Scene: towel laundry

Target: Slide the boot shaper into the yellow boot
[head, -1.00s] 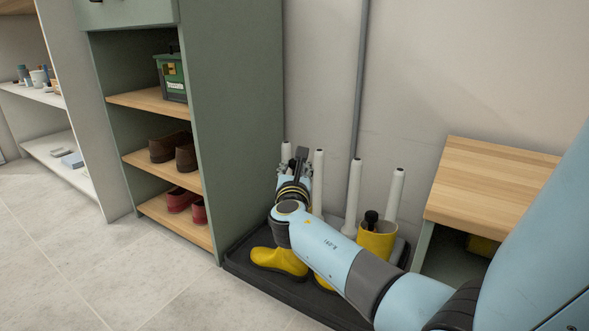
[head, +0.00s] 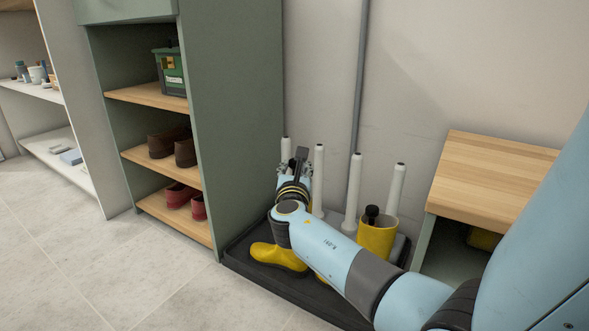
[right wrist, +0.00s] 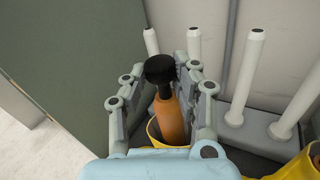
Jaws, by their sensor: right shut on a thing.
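The boot shaper (right wrist: 170,118) is an orange-brown piece with a black knob on top. My right gripper (right wrist: 171,88) is shut on it, with a finger on each side. The shaper stands nearly upright, and its lower end is at the opening of a yellow boot (right wrist: 154,132); how deep it sits is hidden by my gripper. In the head view this yellow boot (head: 277,257) shows its foot below my right gripper (head: 296,170), its shaft mostly hidden by my arm. My left gripper is not in view.
A second yellow boot (head: 377,239) with a black-knobbed shaper in it stands to the right. A green cabinet (head: 235,120) is close on the left, a wooden-topped bench (head: 480,175) on the right.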

